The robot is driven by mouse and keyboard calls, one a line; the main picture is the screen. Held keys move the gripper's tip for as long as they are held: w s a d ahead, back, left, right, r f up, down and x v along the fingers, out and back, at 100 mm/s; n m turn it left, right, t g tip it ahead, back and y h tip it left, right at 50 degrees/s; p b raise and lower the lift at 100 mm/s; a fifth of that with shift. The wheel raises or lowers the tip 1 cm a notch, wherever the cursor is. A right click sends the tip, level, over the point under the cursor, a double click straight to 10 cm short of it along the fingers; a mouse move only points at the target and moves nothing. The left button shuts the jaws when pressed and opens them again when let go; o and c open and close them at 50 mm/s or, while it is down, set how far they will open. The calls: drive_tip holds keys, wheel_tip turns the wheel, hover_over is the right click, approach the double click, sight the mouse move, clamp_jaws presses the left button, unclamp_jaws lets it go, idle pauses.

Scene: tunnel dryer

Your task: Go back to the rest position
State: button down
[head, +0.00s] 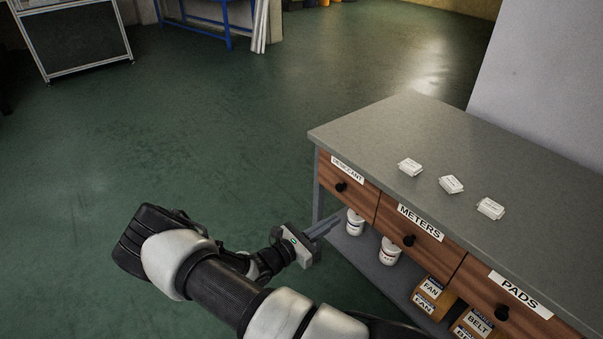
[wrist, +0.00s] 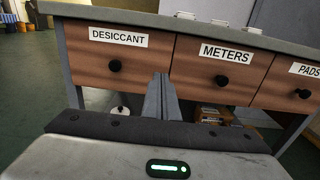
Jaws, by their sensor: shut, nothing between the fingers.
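My gripper (head: 324,229) is in front of the left end of the workbench, near the drawer marked DESICCANT (head: 348,182). Its fingers are shut with nothing between them. In the wrist view the closed fingers (wrist: 162,98) point toward the bench front, between the DESICCANT drawer (wrist: 88,62) and the METERS drawer (wrist: 205,72). All the drawers in view look closed. I cannot tell from these frames whether the fingers touch the bench.
The grey benchtop (head: 400,125) holds three small white packs (head: 451,184). White tubs (head: 390,251) and labelled FAN and BELT boxes (head: 436,295) stand on the lower shelf. A PADS drawer (head: 495,305) is at right. The green floor (head: 200,110) to the left is clear.

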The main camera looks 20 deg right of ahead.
drive_tip(key=s+a+r+m+y, duration=0.5)
drive_tip(key=s+r+m+y, duration=0.15)
drive_tip(key=r, duration=0.55)
drive_tip(key=s+a+r+m+y, duration=0.55)
drive_tip(key=s+r+m, duration=0.2)
drive_tip(key=r, duration=0.35)
drive_tip(key=s+a+r+m+y, duration=0.5)
drive_tip(key=s+r+m, duration=0.2)
drive_tip(key=r, duration=0.5)
wheel_tip(320, 180, up, 21)
drive_tip(key=p, duration=2.1)
drive_tip(key=shift+a+m, duration=0.3)
drive_tip(key=shift+s, duration=0.1)
